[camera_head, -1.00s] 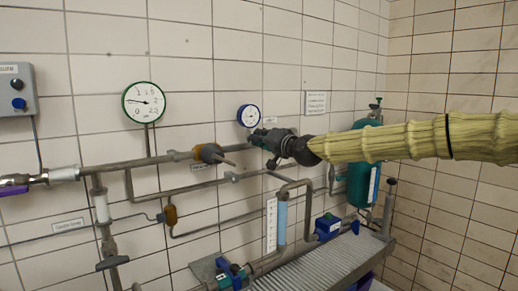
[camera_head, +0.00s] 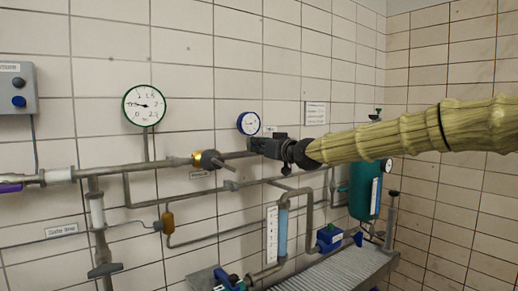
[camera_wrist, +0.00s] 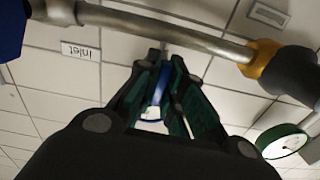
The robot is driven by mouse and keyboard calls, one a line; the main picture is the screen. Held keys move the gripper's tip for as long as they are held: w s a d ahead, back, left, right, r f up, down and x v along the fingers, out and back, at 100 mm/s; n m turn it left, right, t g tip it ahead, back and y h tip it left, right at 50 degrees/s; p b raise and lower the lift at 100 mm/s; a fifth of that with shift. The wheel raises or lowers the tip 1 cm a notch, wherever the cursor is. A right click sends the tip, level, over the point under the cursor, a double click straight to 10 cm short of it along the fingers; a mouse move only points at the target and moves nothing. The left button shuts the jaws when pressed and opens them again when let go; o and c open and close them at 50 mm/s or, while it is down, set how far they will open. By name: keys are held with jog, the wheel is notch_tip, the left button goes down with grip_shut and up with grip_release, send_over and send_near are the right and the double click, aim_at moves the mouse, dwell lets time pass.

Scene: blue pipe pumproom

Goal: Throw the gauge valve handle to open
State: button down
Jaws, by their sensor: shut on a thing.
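The small blue-rimmed gauge (camera_head: 248,123) is on the tiled wall above the long grey pipe. My gripper (camera_head: 256,144) is at the pipe just below this gauge and hides the valve there in the head view. In the wrist view my gripper (camera_wrist: 163,72) has its dark green fingers closed in around a thin blue piece, which looks like the gauge valve handle (camera_wrist: 161,82). Part of a blue ring and white face shows behind it between the fingers. The handle's exact angle to the pipe is hard to tell.
A yellow-collared dark fitting (camera_head: 207,160) sits on the pipe left of my gripper. A green-rimmed gauge (camera_head: 144,105) is above it. Lower pipes, a blue box (camera_head: 328,238) and a teal tank (camera_head: 364,190) stand below and right. An "Inlet" label (camera_wrist: 81,51) shows in the wrist view.

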jog(key=shift+f+n, duration=0.1)
jog(key=shift+n, duration=0.4)
jog(key=c, duration=1.5)
grip_release()
jog(key=shift+c, duration=0.2)
jog(key=v, duration=1.2)
